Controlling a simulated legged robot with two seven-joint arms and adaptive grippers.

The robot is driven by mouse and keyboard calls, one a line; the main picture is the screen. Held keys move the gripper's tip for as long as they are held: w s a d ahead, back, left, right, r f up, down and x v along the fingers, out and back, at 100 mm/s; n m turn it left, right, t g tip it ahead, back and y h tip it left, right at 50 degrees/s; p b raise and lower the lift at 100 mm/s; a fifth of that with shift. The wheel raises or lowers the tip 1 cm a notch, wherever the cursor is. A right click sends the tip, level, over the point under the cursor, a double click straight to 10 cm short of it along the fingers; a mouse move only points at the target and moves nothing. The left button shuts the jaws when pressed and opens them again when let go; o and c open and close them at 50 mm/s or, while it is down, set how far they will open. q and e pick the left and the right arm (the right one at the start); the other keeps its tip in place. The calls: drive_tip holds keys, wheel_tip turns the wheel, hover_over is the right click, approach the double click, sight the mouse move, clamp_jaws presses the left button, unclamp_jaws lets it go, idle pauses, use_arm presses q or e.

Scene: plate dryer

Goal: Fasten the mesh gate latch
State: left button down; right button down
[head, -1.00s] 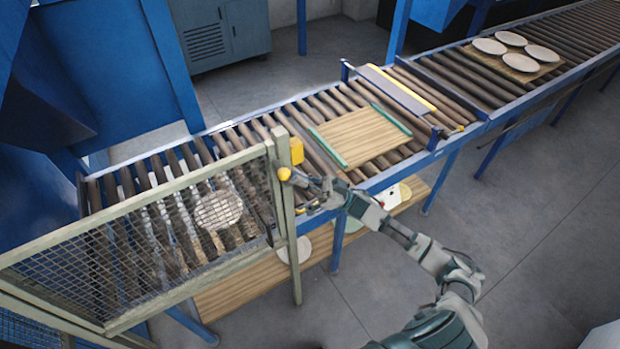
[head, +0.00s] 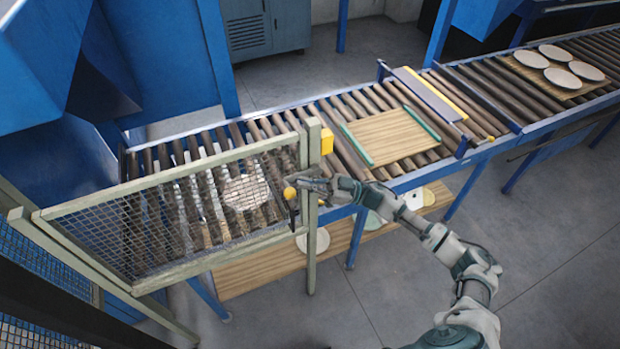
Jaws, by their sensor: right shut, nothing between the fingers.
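The mesh gate (head: 165,222) stands in front of the roller conveyor, its pale frame closed up against or very near the upright post (head: 313,170) at its right end. A yellow round knob (head: 290,193) with a dark part below it sits at the gate's right edge, seemingly part of the latch. A yellow block (head: 327,141) is on the post's far side. My right gripper (head: 303,187) is shut and empty, right by the knob and in front of the post; whether it touches the knob I cannot tell. It partly hides the latch. My left gripper is out of view.
Behind the mesh a pale plate (head: 245,192) lies on the rollers. A wooden board (head: 390,136) with green edges lies on the conveyor to the right. Several plates sit on another board (head: 520,68) farther off. A wooden shelf (head: 260,272) runs below. The floor at right is clear.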

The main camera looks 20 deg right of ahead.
drive_tip(key=shift+s+a+f, duration=0.1)
drive_tip(key=shift+a+f, duration=0.3)
drive_tip(key=shift+f, duration=0.35)
idle(0.3)
